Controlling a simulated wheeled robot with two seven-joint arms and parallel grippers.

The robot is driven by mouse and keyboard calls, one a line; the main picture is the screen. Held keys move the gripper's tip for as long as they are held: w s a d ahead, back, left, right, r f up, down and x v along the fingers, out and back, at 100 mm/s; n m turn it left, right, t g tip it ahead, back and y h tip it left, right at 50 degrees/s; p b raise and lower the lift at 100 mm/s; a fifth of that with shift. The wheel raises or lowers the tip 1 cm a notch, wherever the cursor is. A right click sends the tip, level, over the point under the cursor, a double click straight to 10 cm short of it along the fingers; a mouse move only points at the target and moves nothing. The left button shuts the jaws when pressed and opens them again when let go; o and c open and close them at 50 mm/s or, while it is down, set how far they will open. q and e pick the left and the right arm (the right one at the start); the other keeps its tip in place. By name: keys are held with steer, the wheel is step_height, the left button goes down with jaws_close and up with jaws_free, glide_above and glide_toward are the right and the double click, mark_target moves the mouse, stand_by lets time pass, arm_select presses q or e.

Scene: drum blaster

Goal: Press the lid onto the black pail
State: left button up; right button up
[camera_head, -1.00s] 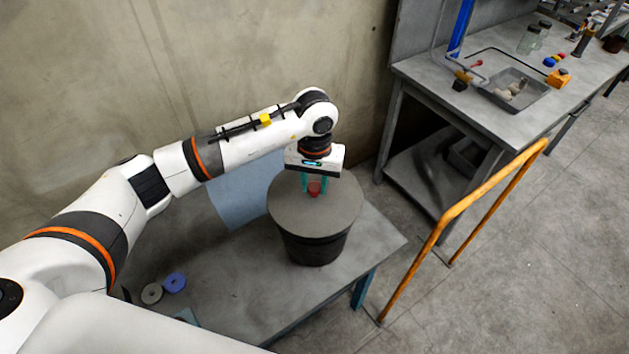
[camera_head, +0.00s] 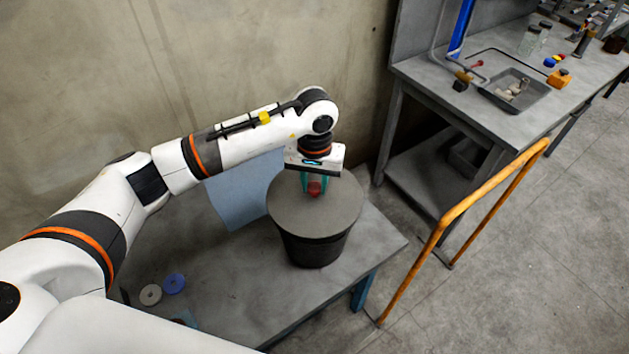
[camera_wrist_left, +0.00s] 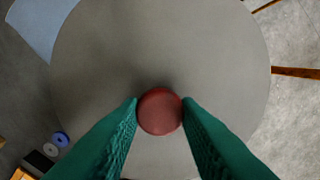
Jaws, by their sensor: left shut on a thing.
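The black pail (camera_head: 316,250) stands upright on a grey table. The grey round lid (camera_head: 318,212) lies over its mouth and covers the opening; I cannot tell whether it is seated all the way round. A red knob (camera_head: 314,189) sits on the lid, and it also shows in the left wrist view (camera_wrist_left: 160,111). My left gripper (camera_head: 314,184) comes down from above with its teal fingers shut on the red knob, one on each side (camera_wrist_left: 160,112). The inside of the pail is hidden. My right gripper is not in view.
The grey table (camera_head: 260,292) carries a blue sheet (camera_head: 247,190), a grey ring (camera_head: 150,294) and a blue ring (camera_head: 173,284). An orange rail (camera_head: 437,228) stands to the right. A workbench (camera_head: 425,72) with a tray (camera_head: 518,92) is at the back right.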

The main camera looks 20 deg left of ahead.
arm_select(q)
steer(key=o, duration=1.1)
steer(key=shift+r, duration=0.1)
step_height(320, 180, up, 12)
steer(key=b, duration=0.2)
steer(key=shift+b, duration=0.35)
steer(key=shift+c, duration=0.4)
